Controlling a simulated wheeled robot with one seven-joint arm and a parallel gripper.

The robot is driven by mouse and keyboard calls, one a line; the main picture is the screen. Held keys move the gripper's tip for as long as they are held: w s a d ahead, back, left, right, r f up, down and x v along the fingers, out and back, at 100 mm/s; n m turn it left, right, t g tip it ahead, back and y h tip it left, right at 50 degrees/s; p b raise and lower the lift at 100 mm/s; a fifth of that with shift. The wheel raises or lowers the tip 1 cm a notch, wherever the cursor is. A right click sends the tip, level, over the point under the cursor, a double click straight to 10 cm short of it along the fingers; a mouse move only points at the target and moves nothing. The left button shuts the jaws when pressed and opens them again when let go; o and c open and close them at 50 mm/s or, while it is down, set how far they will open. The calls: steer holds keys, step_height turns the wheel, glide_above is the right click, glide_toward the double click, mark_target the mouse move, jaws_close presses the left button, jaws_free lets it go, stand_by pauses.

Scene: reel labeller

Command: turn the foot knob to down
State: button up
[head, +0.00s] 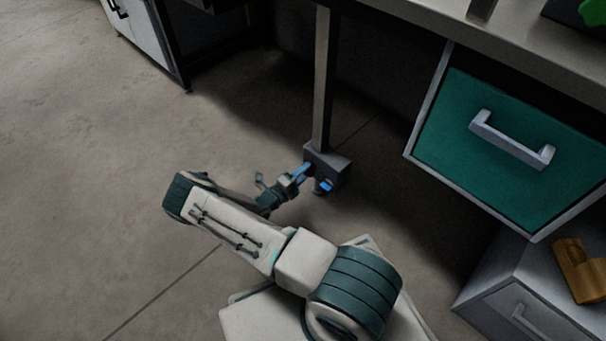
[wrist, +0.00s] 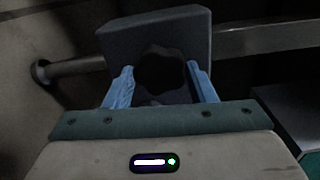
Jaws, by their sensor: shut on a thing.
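The foot knob (wrist: 162,72) is a dark, lobed knob on the face of a grey block (wrist: 115,42). In the head view this block (head: 339,162) sits low on a metal post, near the floor. My gripper (wrist: 160,84) has its two blue fingers on the left and right sides of the knob and is shut on it. In the head view my gripper (head: 314,178) reaches the block from the left. The fingers and arm hide most of the knob there. I cannot tell which way the knob is set.
The post (head: 323,85) rises from the block to the worktop (head: 440,22). A teal drawer (head: 490,150) with a grey handle is on the right. A grey cabinet (head: 500,275) with an orange-brown object (head: 580,270) stands below it. The floor (head: 90,150) to the left is clear.

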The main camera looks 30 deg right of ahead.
steer(key=shift+w+a+n, duration=0.1)
steer(key=shift+w+n, duration=0.1)
steer(key=shift+n, duration=0.4)
steer(key=o, duration=1)
steer(key=shift+c, duration=0.2)
steer(key=shift+s, duration=0.1)
steer(key=p+v, duration=0.3)
steer(key=v, duration=1)
steer(key=shift+a, duration=0.35)
steer(key=shift+s, duration=0.1)
